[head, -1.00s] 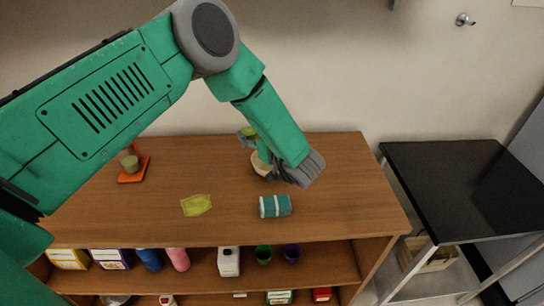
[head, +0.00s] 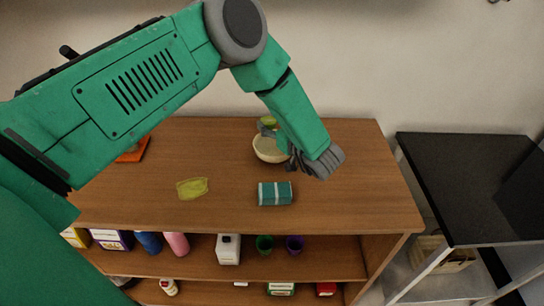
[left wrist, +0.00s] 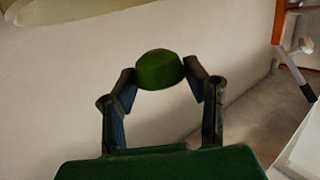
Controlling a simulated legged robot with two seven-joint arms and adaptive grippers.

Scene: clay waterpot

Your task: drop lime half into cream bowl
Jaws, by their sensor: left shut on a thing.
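The green lime half (head: 268,119) is held in my left gripper (head: 267,127), partly hidden by the gripper and forearm. In the left wrist view the lime half (left wrist: 160,69) sits between the two fingertips. The cream bowl (head: 268,152) stands on the wooden table, its right side partly covered by my left arm. In the head view the lime half shows just above the bowl's far rim; whether it is over the opening or behind it I cannot tell. A pale rim, probably the bowl (left wrist: 70,14), shows at the top left of the wrist view. My right gripper is out of view.
A teal striped block (head: 275,194) and a yellow-green cloth (head: 192,188) lie on the wooden table (head: 232,205) in front of the bowl. An orange base (head: 133,151) is at the left, mostly behind my arm. A black-topped table (head: 465,185) stands at right.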

